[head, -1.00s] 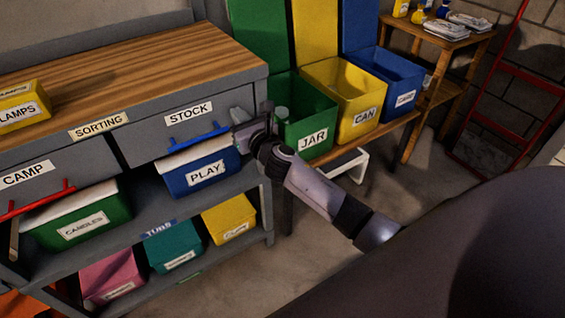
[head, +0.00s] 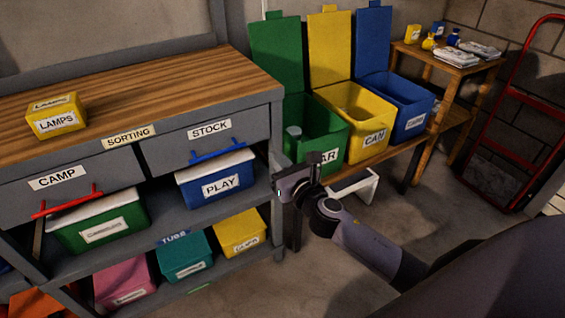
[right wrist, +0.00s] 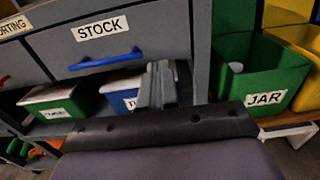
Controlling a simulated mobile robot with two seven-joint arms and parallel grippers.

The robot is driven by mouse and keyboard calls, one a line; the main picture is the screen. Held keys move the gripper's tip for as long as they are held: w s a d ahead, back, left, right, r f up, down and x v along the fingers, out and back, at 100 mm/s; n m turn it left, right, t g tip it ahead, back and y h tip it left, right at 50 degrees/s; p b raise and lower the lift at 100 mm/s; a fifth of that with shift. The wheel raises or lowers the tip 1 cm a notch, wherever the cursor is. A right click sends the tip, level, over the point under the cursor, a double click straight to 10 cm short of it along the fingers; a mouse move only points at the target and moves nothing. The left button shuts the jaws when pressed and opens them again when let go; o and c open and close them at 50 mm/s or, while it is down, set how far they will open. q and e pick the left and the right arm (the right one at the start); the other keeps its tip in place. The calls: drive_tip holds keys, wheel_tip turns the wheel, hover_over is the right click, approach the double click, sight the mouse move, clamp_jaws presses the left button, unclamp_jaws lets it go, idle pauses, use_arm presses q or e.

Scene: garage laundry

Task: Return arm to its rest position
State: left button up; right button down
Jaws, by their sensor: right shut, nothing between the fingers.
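My right arm comes in from the lower right in the head view. Its gripper (head: 297,172) is beside the right end of the grey sorting bench (head: 277,110), in front of the green JAR bin (head: 322,132). In the right wrist view the fingers (right wrist: 158,85) are together with nothing between them. They point toward the bench's right end, below the STOCK drawer (right wrist: 105,45). The gripper appears apart from the bench and bins. My left gripper is not in view.
The STOCK drawer's blue handle (head: 217,157) and the blue PLAY box (head: 216,180) are left of the gripper. A yellow CAN bin (head: 356,115) and blue bin (head: 402,100) stand beyond. A red hand truck (head: 500,135) is at right. Floor in front is clear.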

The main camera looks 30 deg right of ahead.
drive_tip(key=s+a+f+m+g+p, duration=0.1)
drive_tip(key=s+m+p, duration=0.3)
drive_tip(key=s+m, duration=0.5)
drive_tip(key=s+a+f+m+g+y+p, duration=0.1)
drive_tip(key=s+a+f+m+g+p, duration=0.1)
drive_tip(key=s+m, duration=0.7)
drive_tip(key=s+a+f+m+g+p, duration=0.2)
drive_tip(key=s+m+p, duration=0.4)
drive_tip(key=m, duration=1)
drive_tip(key=s+f+g, duration=0.1)
drive_tip(key=s+g, duration=0.1)
drive_tip(key=s, duration=0.1)
drive_tip(key=shift+a+f+g+y, duration=0.15)
drive_tip(key=shift+f+g+y, duration=0.15)
drive_tip(key=shift+f, duration=0.1)
